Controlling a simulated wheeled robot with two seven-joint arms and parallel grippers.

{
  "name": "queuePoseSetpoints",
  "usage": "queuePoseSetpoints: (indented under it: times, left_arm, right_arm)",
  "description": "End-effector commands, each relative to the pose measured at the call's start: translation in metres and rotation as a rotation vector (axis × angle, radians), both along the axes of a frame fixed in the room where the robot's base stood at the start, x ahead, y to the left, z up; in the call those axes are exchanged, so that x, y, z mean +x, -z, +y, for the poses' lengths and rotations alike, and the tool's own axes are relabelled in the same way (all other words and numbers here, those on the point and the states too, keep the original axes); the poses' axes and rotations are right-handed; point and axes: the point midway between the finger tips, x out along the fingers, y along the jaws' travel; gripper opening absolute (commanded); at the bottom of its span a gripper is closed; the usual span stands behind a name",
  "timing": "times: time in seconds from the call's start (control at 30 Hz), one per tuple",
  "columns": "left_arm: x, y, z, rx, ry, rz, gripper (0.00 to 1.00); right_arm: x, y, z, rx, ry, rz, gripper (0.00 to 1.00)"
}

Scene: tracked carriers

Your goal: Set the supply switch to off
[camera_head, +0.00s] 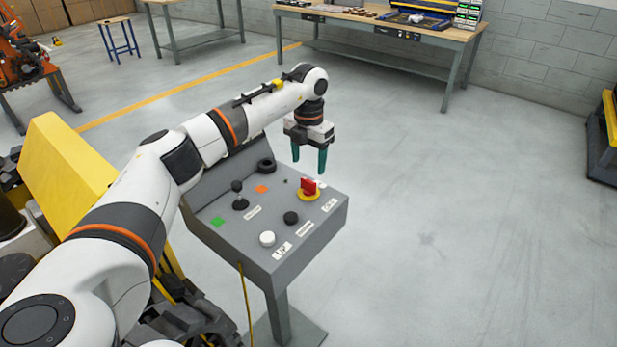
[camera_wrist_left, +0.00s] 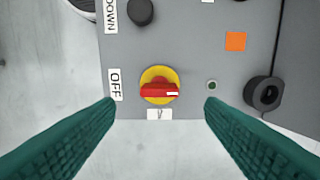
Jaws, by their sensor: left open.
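The supply switch (camera_head: 309,188) is a red handle on a yellow disc, near the right edge of the sloped grey console top. In the left wrist view the switch (camera_wrist_left: 159,86) is near the middle. Its red handle lies left to right, with a white mark near its right end. An OFF label (camera_wrist_left: 115,84) is left of the disc, and a small white label (camera_wrist_left: 159,113) is just below it. My left gripper (camera_head: 309,166) is open and empty above the switch, pointing down. Its green fingers (camera_wrist_left: 160,104) are apart on either side, not touching it. My right gripper is not in view.
The grey console (camera_head: 235,240) stands on a post. It carries a joystick (camera_head: 238,195), a white button (camera_head: 267,239), a black button (camera_head: 291,218), a black ring-shaped part (camera_head: 266,166) and coloured squares. Yellow machinery (camera_head: 68,170) is at left.

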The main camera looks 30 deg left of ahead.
Motion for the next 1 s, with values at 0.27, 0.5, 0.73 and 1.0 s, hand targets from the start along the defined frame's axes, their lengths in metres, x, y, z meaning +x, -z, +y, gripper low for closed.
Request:
queuePoseSetpoints:
  times: [0.27,0.5,0.73,1.0]
  left_arm:
    - [0.000,-0.041,0.000,0.000,0.000,-0.001,0.64]
    - [0.000,-0.048,0.000,0.000,0.000,0.001,0.64]
    - [0.000,-0.048,0.000,0.000,0.000,0.001,0.64]
    - [0.000,-0.048,0.000,0.000,0.000,0.001,0.64]
  right_arm:
    - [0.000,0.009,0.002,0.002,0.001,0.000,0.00]
    - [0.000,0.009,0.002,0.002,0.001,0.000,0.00]
    - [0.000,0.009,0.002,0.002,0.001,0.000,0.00]
    - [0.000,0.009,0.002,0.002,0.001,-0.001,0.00]
